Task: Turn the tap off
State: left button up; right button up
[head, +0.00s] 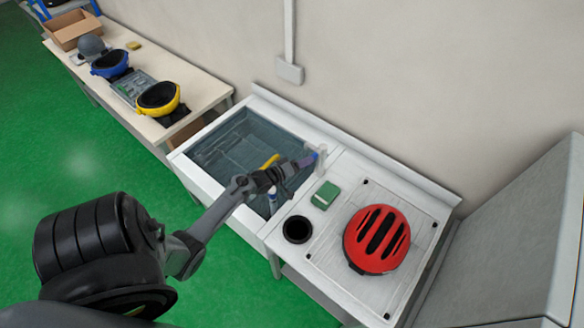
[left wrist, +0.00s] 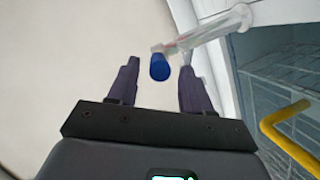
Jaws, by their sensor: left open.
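The tap stands at the sink's right side, its pale post (head: 321,161) beside my gripper tips. In the left wrist view its pale, partly clear body (left wrist: 212,31) reaches in from the upper right and ends near a blue knob (left wrist: 160,67). My left gripper (head: 306,161) is open at the tap. In the left wrist view its two dark purple fingers (left wrist: 158,85) stand either side of the blue knob, with gaps; contact is not visible. The sink (head: 205,146) has a dark basin. My right gripper is out of view.
A yellow bent bar (left wrist: 285,130) is near the gripper's right side. On the right counter are a green block (head: 325,195), a black cup (head: 297,229) and a red helmet (head: 376,239). A wooden table (head: 196,85) with helmets stands at the left back.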

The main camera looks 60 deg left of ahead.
pick_arm(q)
jog(key=v, duration=0.6)
dwell(0.3)
